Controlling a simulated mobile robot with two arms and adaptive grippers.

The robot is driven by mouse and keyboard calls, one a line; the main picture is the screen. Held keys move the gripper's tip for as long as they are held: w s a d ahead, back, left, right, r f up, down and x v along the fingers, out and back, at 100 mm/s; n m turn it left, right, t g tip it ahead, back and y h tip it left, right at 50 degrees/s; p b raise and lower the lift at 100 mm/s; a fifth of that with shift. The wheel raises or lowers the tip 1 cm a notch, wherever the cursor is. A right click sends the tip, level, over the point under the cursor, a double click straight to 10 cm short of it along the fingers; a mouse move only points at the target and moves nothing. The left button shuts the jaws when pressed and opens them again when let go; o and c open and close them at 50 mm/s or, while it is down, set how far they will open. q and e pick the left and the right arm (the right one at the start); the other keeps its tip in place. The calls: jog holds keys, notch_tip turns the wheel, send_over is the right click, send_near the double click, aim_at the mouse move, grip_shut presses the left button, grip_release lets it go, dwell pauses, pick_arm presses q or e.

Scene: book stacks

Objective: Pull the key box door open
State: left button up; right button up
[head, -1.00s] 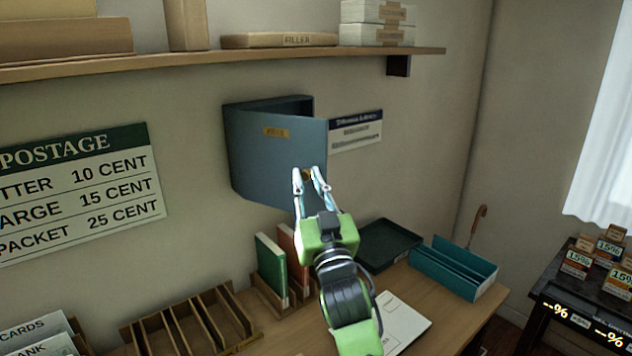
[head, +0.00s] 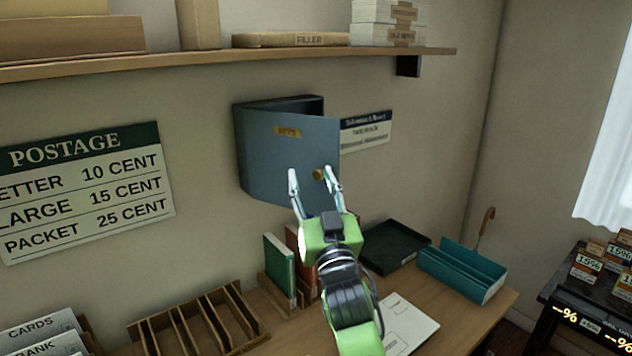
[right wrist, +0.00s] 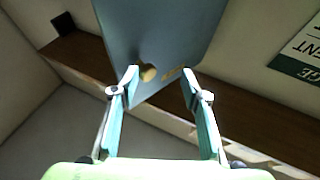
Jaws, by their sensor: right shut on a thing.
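The grey-blue key box (head: 300,103) is fixed to the wall. Its door (head: 270,160), with a small brass plate, stands partly open, hinged at the left, and the dark inside shows above it. A brass knob (head: 319,174) is near the door's free edge. My right gripper (head: 312,178) is at the knob, one finger on each side, with the fingers spread rather wide. In the right wrist view the knob (right wrist: 148,73) appears between the fingertips, nearer the left one; finger contact is not clear. My left gripper is out of view.
A wooden shelf (head: 215,62) with boxes runs above the key box. Below is a desk (head: 465,316) with a green book (head: 279,268), a dark tray (head: 396,247), a teal holder (head: 462,270) and wooden slots (head: 203,322). A postage sign (head: 85,190) hangs at left.

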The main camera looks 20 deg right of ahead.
jog(key=shift+a+r, duration=0.25)
jog(key=shift+a, duration=0.1)
jog(key=v, duration=1.2)
jog(key=shift+d+f, duration=0.25)
jog(key=shift+f, duration=0.05)
